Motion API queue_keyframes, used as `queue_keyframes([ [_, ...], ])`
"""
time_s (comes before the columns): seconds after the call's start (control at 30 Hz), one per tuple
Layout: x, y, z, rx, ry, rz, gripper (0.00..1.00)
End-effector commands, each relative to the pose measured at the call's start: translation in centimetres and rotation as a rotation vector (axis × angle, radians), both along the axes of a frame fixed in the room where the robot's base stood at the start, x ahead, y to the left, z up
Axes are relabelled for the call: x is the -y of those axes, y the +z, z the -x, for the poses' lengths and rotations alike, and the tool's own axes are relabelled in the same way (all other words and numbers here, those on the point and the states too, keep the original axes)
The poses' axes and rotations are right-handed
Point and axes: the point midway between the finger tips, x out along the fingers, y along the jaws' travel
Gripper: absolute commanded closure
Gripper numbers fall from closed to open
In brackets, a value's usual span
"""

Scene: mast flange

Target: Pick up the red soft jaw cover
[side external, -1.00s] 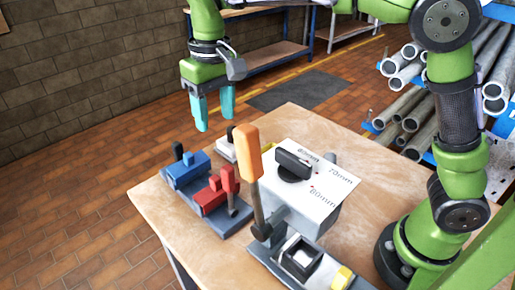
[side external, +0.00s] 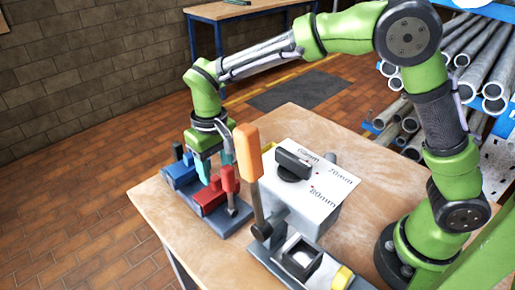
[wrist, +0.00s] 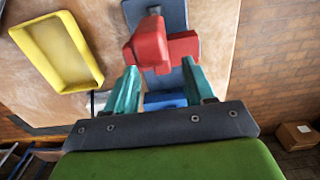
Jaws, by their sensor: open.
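The red soft jaw cover (side external: 209,196) sits on a grey-blue rack (side external: 222,222) at the table's left, with an upright red knob (side external: 229,178) at its right end. It also shows in the wrist view (wrist: 150,48), just beyond my fingertips. A blue jaw cover (side external: 182,173) sits beside it on the same rack. My gripper (wrist: 161,69) has two teal fingers, apart and with nothing held between them. In the side view my gripper (side external: 215,168) points down close above and behind the red cover, partly hidden by it. Contact cannot be told.
A block with an orange lever (side external: 248,152) and a white plate marked in millimetres (side external: 320,178) stands right of the rack. A fixture with a yellow part (side external: 343,278) is in front. A yellow tray (wrist: 56,52) lies at the left in the wrist view.

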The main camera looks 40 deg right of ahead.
Motion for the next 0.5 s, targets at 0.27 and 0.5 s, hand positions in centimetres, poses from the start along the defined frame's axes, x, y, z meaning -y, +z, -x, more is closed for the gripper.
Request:
queue_keyframes([
  [0.27, -0.1, -3.8, 0.2, -0.002, 0.0, 0.001, 0.47],
  [0.5, -0.1, -4.0, 0.2, -0.001, 0.0, 0.0, 0.47],
])
